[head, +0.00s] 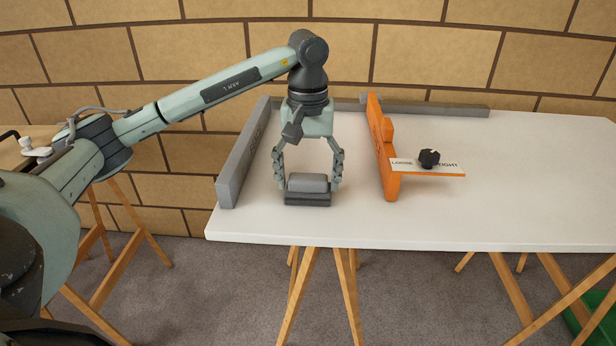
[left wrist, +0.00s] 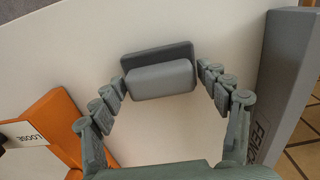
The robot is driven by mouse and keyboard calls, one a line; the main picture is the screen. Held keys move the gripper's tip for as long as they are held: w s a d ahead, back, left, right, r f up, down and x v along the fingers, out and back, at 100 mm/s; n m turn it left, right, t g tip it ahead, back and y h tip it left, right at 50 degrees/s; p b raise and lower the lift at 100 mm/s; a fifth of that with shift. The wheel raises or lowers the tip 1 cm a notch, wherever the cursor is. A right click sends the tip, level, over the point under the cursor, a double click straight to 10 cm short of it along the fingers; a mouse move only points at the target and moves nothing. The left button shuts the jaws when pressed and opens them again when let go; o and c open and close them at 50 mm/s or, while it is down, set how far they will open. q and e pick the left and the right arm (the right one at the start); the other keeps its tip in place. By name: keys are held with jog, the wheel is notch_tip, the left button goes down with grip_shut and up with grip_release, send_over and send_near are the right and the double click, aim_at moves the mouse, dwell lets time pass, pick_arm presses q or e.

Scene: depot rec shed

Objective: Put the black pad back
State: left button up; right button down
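A dark pad (head: 307,200) with a lighter grey block (head: 307,182) on top rests on the white table near its front edge. The dark pad also shows in the left wrist view (left wrist: 150,60), partly covered by the grey block (left wrist: 160,80). My left gripper (head: 308,184) points down over it, with one finger on each side of the grey block. The fingertips (left wrist: 162,77) are close to the block's ends, with small gaps seeming to remain. The gripper looks open. My right gripper is not in view.
A grey fence (head: 243,155) stands left of the pad. An orange upright (head: 383,150) stands to its right, with a shelf labelled LOOSE and a black knob (head: 429,158). A grey bar (head: 430,107) lies along the back. The table's right side (head: 540,180) is clear.

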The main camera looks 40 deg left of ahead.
aim_at(308, 177)
pick_arm(q)
jog(key=shift+o, duration=0.2)
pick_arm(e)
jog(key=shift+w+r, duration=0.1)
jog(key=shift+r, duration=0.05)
pick_arm(q)
jog(key=shift+r, duration=0.2)
notch_tip(308, 177, up, 2)
jog(key=shift+r, duration=0.25)
notch_tip(308, 177, up, 4)
notch_tip(308, 177, up, 5)
jog(key=shift+r+p, duration=0.2)
jog(key=shift+p, duration=0.95)
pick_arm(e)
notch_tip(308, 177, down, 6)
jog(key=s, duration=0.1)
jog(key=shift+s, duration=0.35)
pick_arm(q)
jog(key=shift+s, duration=0.1)
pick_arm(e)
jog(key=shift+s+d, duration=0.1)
